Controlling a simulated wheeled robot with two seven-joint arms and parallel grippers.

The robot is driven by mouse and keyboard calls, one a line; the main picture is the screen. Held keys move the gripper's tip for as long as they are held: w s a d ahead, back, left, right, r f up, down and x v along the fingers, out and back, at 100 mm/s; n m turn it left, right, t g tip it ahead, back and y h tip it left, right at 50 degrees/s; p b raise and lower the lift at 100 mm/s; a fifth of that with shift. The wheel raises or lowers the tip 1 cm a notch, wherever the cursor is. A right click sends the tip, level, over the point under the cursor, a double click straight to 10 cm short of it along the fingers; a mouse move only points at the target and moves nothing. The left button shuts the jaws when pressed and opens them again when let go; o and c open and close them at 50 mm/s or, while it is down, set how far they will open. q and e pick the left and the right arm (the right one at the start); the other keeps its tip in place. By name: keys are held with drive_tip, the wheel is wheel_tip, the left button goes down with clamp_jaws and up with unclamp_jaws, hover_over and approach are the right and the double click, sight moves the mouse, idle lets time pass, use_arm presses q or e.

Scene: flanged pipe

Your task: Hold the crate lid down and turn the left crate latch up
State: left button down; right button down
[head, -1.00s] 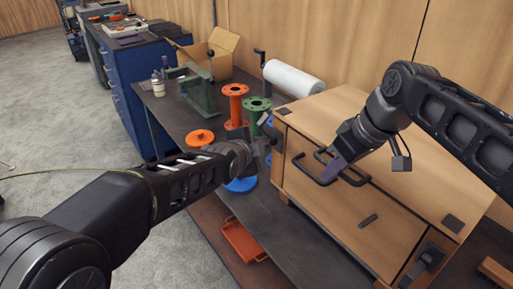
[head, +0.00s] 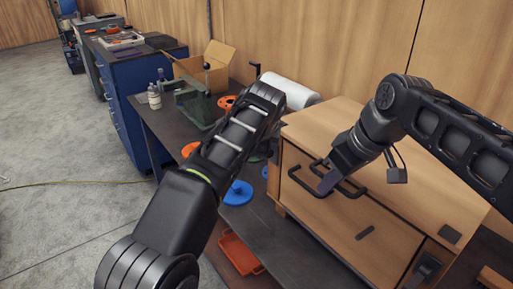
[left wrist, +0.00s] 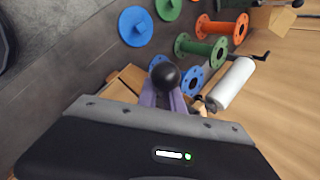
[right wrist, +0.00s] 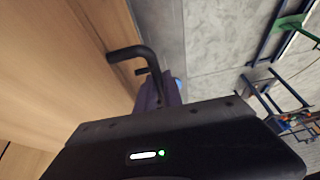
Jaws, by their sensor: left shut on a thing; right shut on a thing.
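The wooden crate (head: 365,222) stands on the dark bench with its lid (head: 345,122) down. My right gripper (head: 328,182) is shut on a black bar handle (head: 352,193) at the crate's front; the handle also shows in the right wrist view (right wrist: 135,55). My left gripper (left wrist: 167,92) is shut around a black ball knob (left wrist: 165,74), with a wooden edge of the crate (left wrist: 124,84) close by. The knob's lever and the left latch's body are hidden. In the head view my left forearm hides the left gripper. The right latch (head: 424,268) shows at the crate's right front.
A white roll (head: 288,88), a cardboard box (head: 207,65) and a green device (head: 196,103) stand on the bench behind my left arm. A blue flanged disc (head: 238,193) lies left of the crate. Green (left wrist: 203,47) and orange (left wrist: 222,27) flanged pipes stand near the left gripper.

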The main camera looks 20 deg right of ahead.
use_arm(q)
drive_tip(key=shift+w+a, duration=0.35)
drive_tip(key=shift+a, duration=0.05)
use_arm(e)
drive_tip(key=shift+s+d+f, duration=0.1)
drive_tip(key=shift+d+f, duration=0.05)
drive_tip(key=shift+d, duration=0.15)
use_arm(q)
drive_tip(key=c, duration=1.5)
unclamp_jaws()
drive_tip(key=shift+s+r, duration=0.1)
drive_tip(key=shift+s+r, duration=0.35)
drive_tip(key=shift+r, duration=0.1)
drive_tip(key=v, duration=1.1)
